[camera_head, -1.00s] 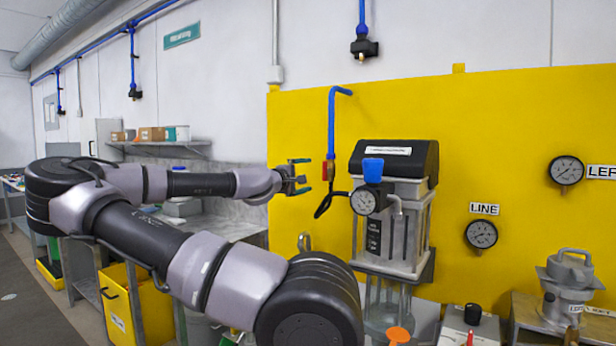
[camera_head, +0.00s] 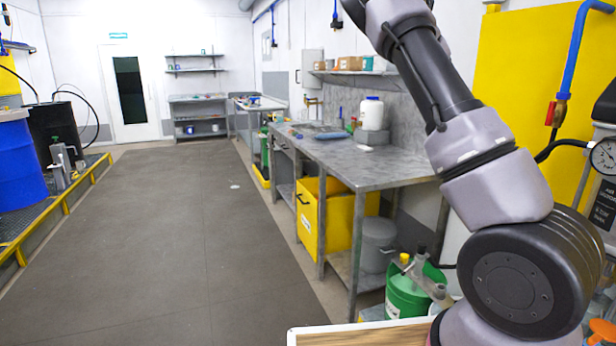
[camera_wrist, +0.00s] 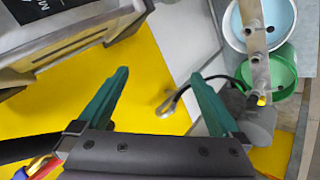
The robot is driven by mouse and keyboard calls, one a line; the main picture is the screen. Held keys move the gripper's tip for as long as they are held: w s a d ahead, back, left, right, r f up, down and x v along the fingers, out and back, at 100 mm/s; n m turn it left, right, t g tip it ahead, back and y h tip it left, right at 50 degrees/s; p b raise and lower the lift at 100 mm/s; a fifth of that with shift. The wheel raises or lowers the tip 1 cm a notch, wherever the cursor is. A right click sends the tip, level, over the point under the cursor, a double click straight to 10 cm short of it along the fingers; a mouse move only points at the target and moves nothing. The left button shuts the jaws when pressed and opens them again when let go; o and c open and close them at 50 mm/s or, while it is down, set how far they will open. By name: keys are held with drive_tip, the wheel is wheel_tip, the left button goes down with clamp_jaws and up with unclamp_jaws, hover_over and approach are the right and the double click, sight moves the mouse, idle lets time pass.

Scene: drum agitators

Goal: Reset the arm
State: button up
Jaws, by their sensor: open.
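My gripper (camera_wrist: 160,100) shows in the wrist view with its two green fingers spread wide apart and nothing between them. In the head view my arm rises on the right side and leaves through the top edge, so the gripper itself is out of that picture. Behind the fingers in the wrist view are a yellow panel (camera_wrist: 150,70) and a grey hooked fitting (camera_wrist: 173,102). The fingers do not appear to touch either one.
A grey workbench (camera_head: 350,165) with a white jar (camera_head: 372,113) runs along the wall. A green bucket (camera_head: 412,300) stands below it. A gauge (camera_head: 604,156) and blue pipe (camera_head: 577,50) are close at right. A blue drum (camera_head: 20,165) stands left. The dark floor (camera_head: 150,240) is clear.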

drive_tip(key=w+a+r+m+t+y, duration=0.15)
drive_tip(key=a+y, duration=0.25)
drive_tip(key=a, duration=0.6)
drive_tip(key=a+r+m+t+y, duration=0.15)
drive_tip(key=a+y, duration=0.25)
drive_tip(key=a, duration=0.5)
drive_tip(key=s+a+r+n+t+y, duration=0.1)
drive_tip(key=s+a+r, duration=0.5)
drive_tip(key=a+r, duration=0.3)
drive_tip(key=s+a+r+n+t+y, duration=0.1)
drive_tip(key=s+a+r+t+y, duration=0.1)
drive_tip(key=s+a+r, duration=0.4)
wheel_tip(320, 180, up, 4)
drive_tip(key=a, duration=0.2)
drive_tip(key=shift+s+a, duration=0.35)
drive_tip(key=shift+s, duration=0.05)
drive_tip(key=shift+r, duration=0.1)
